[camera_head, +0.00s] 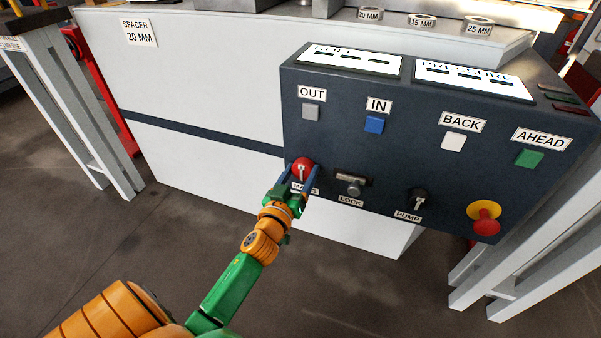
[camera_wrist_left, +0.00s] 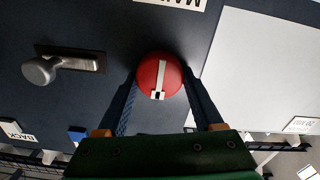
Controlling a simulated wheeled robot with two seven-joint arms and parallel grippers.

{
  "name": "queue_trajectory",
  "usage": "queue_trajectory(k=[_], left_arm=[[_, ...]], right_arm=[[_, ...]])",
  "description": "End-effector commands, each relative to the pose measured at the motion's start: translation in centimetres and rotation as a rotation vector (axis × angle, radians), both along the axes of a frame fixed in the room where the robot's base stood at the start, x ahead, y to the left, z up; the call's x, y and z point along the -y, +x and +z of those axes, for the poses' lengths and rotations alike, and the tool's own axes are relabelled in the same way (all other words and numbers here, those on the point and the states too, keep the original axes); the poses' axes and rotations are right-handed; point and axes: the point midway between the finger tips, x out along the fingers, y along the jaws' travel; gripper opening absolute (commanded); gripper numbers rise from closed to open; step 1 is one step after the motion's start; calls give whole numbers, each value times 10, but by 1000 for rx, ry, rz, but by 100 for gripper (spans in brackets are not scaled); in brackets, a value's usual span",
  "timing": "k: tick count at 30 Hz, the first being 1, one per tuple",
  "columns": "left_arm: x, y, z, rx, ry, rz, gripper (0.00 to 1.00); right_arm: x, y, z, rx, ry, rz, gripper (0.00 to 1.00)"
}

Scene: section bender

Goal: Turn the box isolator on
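The box isolator appears to be the red round knob (camera_head: 302,168) above the partly covered "MA..." label on the dark control box (camera_head: 345,110). A white bar on it stands close to upright in the head view. In the left wrist view, which is upside down, the red knob (camera_wrist_left: 160,78) shows its white bar with a dark-marked end. My left gripper (camera_head: 301,178) is at the knob, with one blue finger on each side. In the left wrist view my left gripper (camera_wrist_left: 160,88) looks open around it; contact is unclear. My right gripper is not in view.
Right of the knob are the LOCK latch (camera_head: 352,185), the black PUMP switch (camera_head: 418,200) and a red-and-yellow emergency button (camera_head: 485,217). OUT, IN, BACK and AHEAD buttons sit above. White-grey legs (camera_head: 540,275) stand at right; open floor lies below.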

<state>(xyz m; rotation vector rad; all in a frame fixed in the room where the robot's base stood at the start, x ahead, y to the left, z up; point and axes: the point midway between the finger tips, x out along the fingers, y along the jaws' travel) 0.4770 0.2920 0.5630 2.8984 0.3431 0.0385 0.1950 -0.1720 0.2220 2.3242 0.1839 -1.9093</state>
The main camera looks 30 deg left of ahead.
Motion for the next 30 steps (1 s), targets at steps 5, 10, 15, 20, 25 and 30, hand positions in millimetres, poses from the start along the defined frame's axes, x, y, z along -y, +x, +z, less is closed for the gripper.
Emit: queue_trajectory(k=[5, 10, 15, 20, 25, 30], left_arm=[[0, 0, 0, -2, 5, 1, 13], [0, 0, 0, -13, 48, 1, 13], [0, 0, 1, -37, 148, 2, 13], [1, 0, 1, -70, 286, 1, 13], [1, 0, 1, -107, 442, 1, 13], [2, 0, 0, -145, 601, 1, 13]], right_arm=[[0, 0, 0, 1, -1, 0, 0], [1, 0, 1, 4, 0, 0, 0], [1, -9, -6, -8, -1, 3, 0], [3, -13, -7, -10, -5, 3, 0], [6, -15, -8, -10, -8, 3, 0], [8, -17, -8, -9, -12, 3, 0]])
